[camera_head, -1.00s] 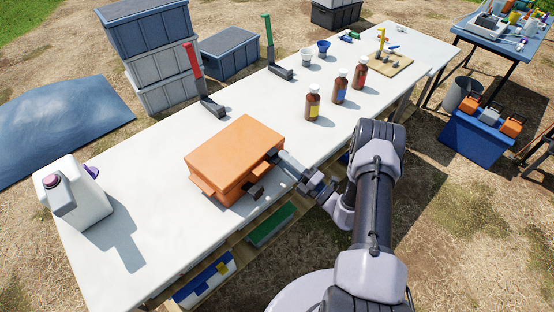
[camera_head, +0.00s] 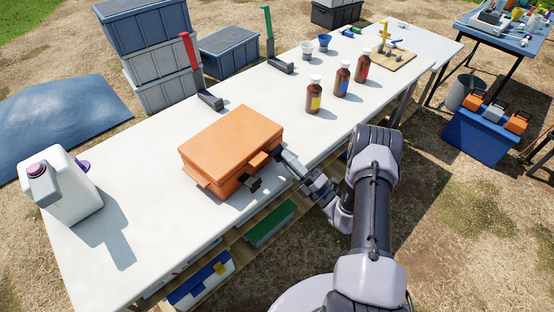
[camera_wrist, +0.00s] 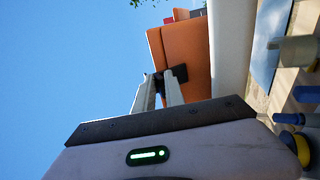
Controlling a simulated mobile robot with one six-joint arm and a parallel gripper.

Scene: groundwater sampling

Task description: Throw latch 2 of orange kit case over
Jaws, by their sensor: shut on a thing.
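The orange kit case (camera_head: 232,145) lies with its lid down on the white table, near the front edge. One dark latch (camera_head: 250,184) on its front side is in plain view. My gripper (camera_head: 277,157) is at the right part of that front side, shut on the other dark latch, which its fingers mostly hide in the head view. In the wrist view, the fingers (camera_wrist: 162,84) close on this black latch (camera_wrist: 180,73) against the orange case wall (camera_wrist: 184,45). An orange piece (camera_head: 259,160) stands out from the case front between the two latches.
A white jug (camera_head: 62,187) stands left of the case on the white table (camera_head: 140,165). Brown bottles (camera_head: 342,80) stand to its right. Red-topped (camera_head: 190,52) and green-topped (camera_head: 267,25) stands are behind. The table between jug and case is clear.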

